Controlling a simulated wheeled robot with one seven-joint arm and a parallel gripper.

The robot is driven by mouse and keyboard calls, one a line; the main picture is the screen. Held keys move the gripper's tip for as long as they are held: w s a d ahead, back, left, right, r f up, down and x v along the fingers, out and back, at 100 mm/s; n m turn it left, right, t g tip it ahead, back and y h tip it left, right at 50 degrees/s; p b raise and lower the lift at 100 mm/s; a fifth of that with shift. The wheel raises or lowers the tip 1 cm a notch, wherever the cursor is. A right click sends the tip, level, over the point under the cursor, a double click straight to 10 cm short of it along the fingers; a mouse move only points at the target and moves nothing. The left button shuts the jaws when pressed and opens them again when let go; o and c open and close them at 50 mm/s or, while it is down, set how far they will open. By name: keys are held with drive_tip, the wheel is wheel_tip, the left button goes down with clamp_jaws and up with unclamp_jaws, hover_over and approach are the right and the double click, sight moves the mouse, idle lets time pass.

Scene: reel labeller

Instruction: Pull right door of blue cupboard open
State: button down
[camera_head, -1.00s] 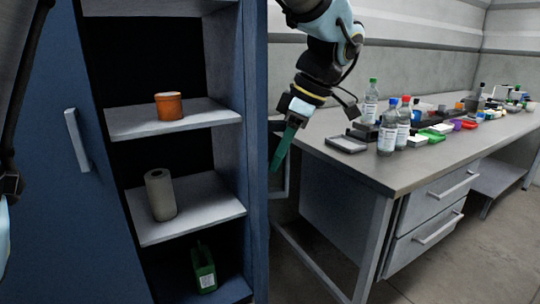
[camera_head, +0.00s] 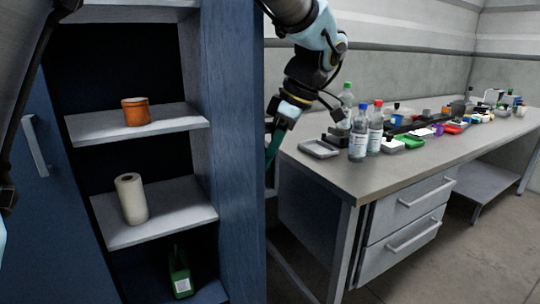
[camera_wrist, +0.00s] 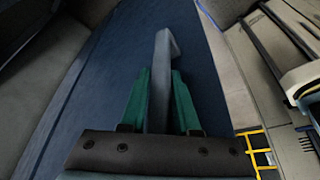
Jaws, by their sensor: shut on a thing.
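The blue cupboard's right door (camera_head: 235,150) stands open, its blue panel seen at a steep angle to the right of the shelves. My gripper (camera_head: 272,145) is on the far side of this door, partly hidden by its edge. In the wrist view, the green fingers of my gripper (camera_wrist: 160,90) are shut on the grey bar handle (camera_wrist: 163,48) of the blue door face. The left door (camera_head: 30,220) shows at the left with its own grey handle (camera_head: 35,146).
The shelves hold an orange pot (camera_head: 136,112), a paper roll (camera_head: 131,199) and a green container (camera_head: 180,272). A grey workbench (camera_head: 330,180) with bottles and small items stands close to the right of the door and my arm. Open floor (camera_head: 465,250) shows at the lower right.

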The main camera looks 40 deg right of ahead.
drive_tip(key=c, duration=1.1)
unclamp_jaws()
drive_tip(key=shift+s+f, duration=0.1)
drive_tip(key=shift+s, duration=0.45)
drive_tip(key=shift+o, duration=0.9)
drive_tip(key=shift+s, duration=0.1)
drive_tip(key=shift+o, duration=1.2)
drive_tip(key=shift+w, duration=0.25)
drive_tip(key=shift+r, duration=0.2)
drive_tip(key=v, duration=1)
drive_tip(key=shift+r+b, duration=0.3)
drive_tip(key=shift+s+d, duration=0.1)
